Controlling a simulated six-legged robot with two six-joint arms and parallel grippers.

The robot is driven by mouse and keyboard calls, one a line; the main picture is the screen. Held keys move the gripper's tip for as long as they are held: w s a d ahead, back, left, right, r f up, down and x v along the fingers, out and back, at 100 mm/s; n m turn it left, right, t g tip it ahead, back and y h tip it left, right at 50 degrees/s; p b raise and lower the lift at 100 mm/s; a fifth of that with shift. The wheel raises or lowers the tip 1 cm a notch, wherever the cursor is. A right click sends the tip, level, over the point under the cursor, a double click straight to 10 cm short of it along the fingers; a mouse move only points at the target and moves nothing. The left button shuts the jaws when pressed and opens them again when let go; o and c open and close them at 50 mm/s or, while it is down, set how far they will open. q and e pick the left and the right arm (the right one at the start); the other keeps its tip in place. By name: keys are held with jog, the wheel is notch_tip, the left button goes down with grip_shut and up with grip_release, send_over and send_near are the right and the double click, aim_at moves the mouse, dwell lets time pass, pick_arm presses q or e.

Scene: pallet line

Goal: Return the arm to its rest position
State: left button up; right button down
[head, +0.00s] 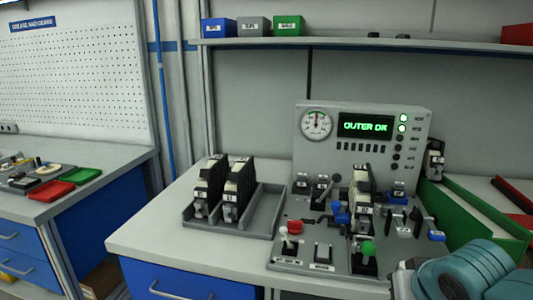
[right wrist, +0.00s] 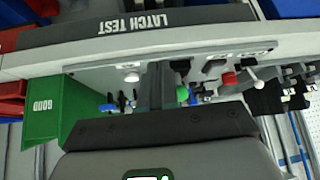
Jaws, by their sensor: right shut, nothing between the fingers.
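My right arm (head: 470,272), with teal rounded links, fills the lower right corner of the head view. In the right wrist view my right gripper (right wrist: 160,86) shows as dark grey fingers closed together, with nothing between them. It points towards the bench with the switch panel; I cannot tell how far off it is. My left gripper is in neither view.
A control panel (head: 365,120) with a gauge and green "OUTER OK" display stands behind levers and switches. A grey tray (head: 262,221) holds black-and-white modules. A green bin (right wrist: 62,105) marked "GOOD" and a "LATCH TEST" strip (right wrist: 130,27) lie near my right gripper's view.

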jog(key=s+a+f+g+y, duration=0.1)
jog(key=a+f, duration=0.2)
jog(key=f, duration=0.5)
jog(key=s+a+f+n+g+y, duration=0.1)
jog(key=a+f, duration=0.2)
jog(key=f, duration=0.5)
jog(key=a+f+g+y, duration=0.1)
jog(key=a+f+g, duration=0.15)
jog(key=f, duration=0.45)
jog(key=s+a+f+m+g+y+p, duration=0.1)
jog(key=s+a+f, duration=0.1)
jog(key=s+f, duration=0.7)
jog(key=s+a+f+m+g, duration=0.1)
jog(key=s+a+f, duration=0.2)
jog(key=s+f, duration=0.6)
notch_tip(320, 180, up, 12)
jog(key=p, duration=1.2)
jog(key=shift+w+d+r, duration=0.15)
jog(key=shift+w+d, duration=0.15)
jog(key=shift+w, duration=0.05)
